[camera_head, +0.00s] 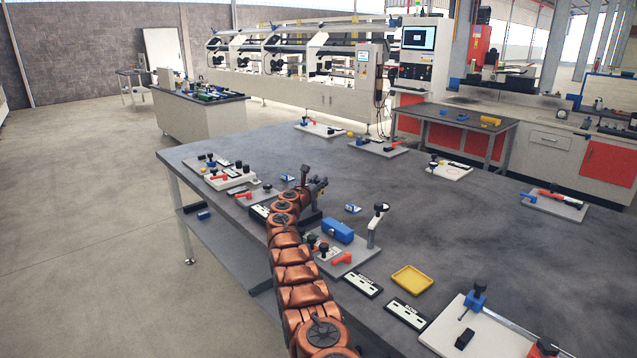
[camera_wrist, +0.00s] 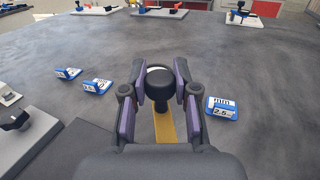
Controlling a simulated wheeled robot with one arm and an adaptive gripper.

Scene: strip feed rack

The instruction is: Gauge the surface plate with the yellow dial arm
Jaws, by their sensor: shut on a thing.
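In the wrist view, my gripper (camera_wrist: 160,88) is closed around a black round knob (camera_wrist: 158,92), with a finger on each side. A flat yellow arm (camera_wrist: 165,126) shows below the knob, between the fingers; my gripper hides its near end. A pale ring edge shows just behind the knob. In the head view, my gripper (camera_head: 318,187) is low over the dark grey top (camera_head: 430,215); the yellow arm is hidden there. I cannot tell whether this grey top is the surface plate itself.
A blue-and-white tag marked mm (camera_wrist: 222,107) stands right of my gripper; two similar tags (camera_wrist: 97,86) stand at left. In the head view, a blue block (camera_head: 337,231), a post with a black knob (camera_head: 376,225) and a yellow tray (camera_head: 412,279) are nearby. Open grey surface lies right.

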